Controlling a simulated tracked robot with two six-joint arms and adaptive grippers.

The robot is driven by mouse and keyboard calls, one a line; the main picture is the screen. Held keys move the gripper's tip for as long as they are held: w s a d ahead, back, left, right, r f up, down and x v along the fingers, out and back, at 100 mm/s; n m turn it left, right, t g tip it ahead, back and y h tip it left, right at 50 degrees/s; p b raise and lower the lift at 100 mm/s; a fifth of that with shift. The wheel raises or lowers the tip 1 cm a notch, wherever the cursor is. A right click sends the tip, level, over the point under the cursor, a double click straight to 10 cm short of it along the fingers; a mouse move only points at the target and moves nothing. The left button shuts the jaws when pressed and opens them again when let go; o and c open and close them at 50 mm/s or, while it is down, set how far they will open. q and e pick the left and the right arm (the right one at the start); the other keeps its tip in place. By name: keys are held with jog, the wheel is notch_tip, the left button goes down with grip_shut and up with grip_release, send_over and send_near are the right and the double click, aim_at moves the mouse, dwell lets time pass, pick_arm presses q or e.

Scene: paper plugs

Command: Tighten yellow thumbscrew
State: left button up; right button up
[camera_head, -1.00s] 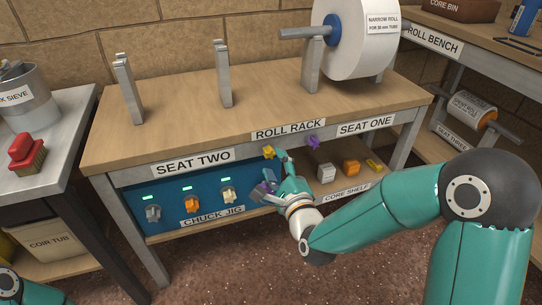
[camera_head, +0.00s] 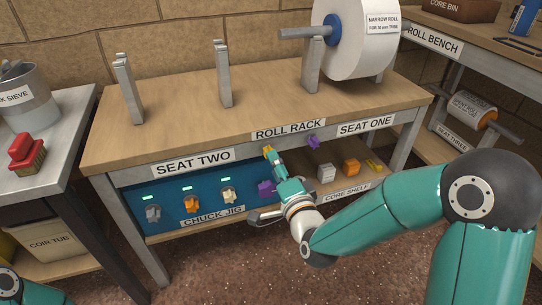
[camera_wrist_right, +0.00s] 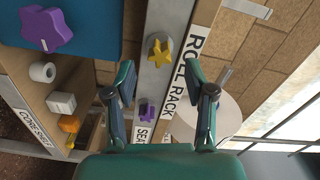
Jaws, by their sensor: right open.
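The yellow thumbscrew (camera_head: 267,149) is on the front rail of the roll rack, between the SEAT TWO and ROLL RACK labels, partly covered by my gripper in the head view. In the right wrist view the star-shaped yellow thumbscrew (camera_wrist_right: 159,52) shows whole, with a pale line across its face. My right gripper (camera_wrist_right: 160,80) is open and empty, its two fingers pointing at the rail with the yellow thumbscrew ahead of the gap between them. In the head view the right gripper (camera_head: 272,157) is just below the thumbscrew; contact cannot be told. My left gripper is out of view.
A purple thumbscrew (camera_head: 313,141) is farther right on the same rail. Below is the blue chuck jig (camera_head: 171,197) with several knobs, including a purple one (camera_head: 266,188). The core shelf (camera_head: 333,189) holds small parts. A white roll (camera_head: 350,45) is on the rack top.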

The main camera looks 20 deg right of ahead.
jog(key=n, duration=0.3)
jog(key=shift+w, duration=0.15)
dwell(0.3)
jog(key=shift+w, duration=1.85)
jog(key=shift+c, duration=0.3)
grip_shut()
